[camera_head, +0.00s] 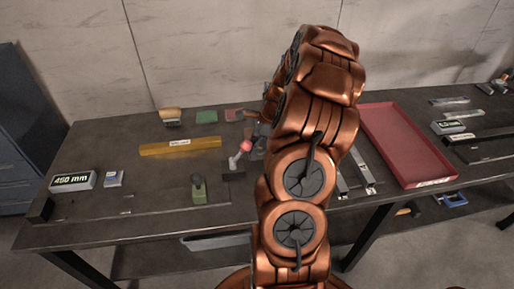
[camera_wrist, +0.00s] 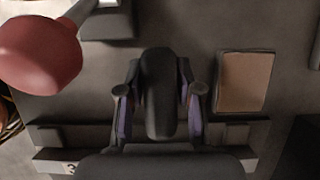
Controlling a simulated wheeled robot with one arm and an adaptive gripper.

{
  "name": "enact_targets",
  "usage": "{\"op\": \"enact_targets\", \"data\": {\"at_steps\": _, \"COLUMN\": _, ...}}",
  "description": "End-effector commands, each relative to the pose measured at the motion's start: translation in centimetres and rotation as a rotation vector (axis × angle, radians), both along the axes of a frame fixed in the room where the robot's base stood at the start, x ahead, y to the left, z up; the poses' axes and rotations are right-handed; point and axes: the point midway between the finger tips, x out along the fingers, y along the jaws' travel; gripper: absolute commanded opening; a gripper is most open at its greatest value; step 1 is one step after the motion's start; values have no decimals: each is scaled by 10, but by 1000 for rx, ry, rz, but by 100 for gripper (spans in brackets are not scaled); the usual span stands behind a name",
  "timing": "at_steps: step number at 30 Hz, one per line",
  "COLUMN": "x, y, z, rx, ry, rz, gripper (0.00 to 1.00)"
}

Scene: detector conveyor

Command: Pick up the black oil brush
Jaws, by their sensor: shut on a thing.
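The black oil brush (camera_wrist: 160,72) shows in the wrist view as a dark, rounded, elongated body between the two fingers. My gripper (camera_wrist: 160,100) is shut on it, one finger on each side. The brush's lower end is partly hidden by the gripper. In the head view my copper arm covers most of the gripper and the brush. I cannot tell how far the brush is above the dark table (camera_head: 85,150).
A red ball-topped lever (camera_head: 246,147) stands close left of my gripper; the red ball (camera_wrist: 40,52) also looms in the wrist view. A brown-topped block (camera_wrist: 244,82) lies to the right.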

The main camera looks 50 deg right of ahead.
Motion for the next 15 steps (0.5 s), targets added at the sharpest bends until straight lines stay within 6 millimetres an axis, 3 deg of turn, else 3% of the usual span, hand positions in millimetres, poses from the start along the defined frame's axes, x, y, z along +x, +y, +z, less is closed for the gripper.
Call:
{"op": "enact_targets", "data": {"at_steps": 8, "x": 1, "y": -1, "z": 9, "rx": -3, "ry": -2, "rz": 0, "gripper": 0}}
{"op": "enact_targets", "data": {"at_steps": 15, "x": 1, "y": -1, "z": 55, "rx": -7, "ry": -6, "rz": 0, "gripper": 0}}
